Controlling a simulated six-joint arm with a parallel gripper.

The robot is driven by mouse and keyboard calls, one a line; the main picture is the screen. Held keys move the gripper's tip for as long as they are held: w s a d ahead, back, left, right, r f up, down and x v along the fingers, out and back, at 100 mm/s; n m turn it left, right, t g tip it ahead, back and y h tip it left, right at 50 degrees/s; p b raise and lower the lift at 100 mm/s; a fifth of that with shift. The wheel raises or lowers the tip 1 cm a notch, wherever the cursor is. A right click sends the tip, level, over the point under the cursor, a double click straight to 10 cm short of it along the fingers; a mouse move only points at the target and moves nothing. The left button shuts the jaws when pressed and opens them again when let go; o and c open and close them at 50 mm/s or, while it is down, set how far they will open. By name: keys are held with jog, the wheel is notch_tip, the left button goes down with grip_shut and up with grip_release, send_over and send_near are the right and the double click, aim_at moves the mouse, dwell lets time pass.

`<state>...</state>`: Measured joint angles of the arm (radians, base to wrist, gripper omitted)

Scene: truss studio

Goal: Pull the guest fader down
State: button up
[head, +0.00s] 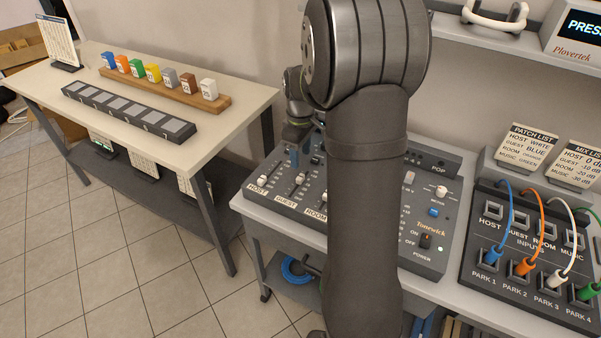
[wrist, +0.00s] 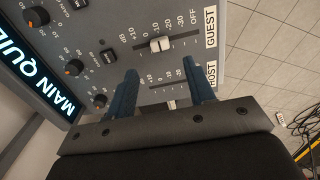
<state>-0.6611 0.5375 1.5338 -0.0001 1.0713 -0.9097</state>
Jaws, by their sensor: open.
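The guest fader's pale cap (wrist: 160,44) sits partway along its slot, around the -10 mark, with the GUEST label (wrist: 210,27) at the slot's OFF end. In the head view the guest fader (head: 299,179) stands on the grey mixer (head: 436,258). My gripper (wrist: 162,80) is open and empty, with its two blue fingers apart. In the wrist view the fingertips lie between the guest cap and the host strip, and the cap is beyond them, not between them. In the head view my gripper (head: 301,154) is above the mixer's back left, partly hidden by my arm.
The host fader (head: 261,182) is left of the guest fader; its HOST label (wrist: 212,74) shows beside a finger. Knobs (wrist: 74,67) lie beyond the slots. A patch panel with cables (head: 531,270) stands at right. The mix list card (head: 577,163) reads GUEST -10 dB.

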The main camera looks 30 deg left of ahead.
aim_at(300, 176)
notch_tip(300, 176, down, 8)
jog(key=shift+c, duration=0.4)
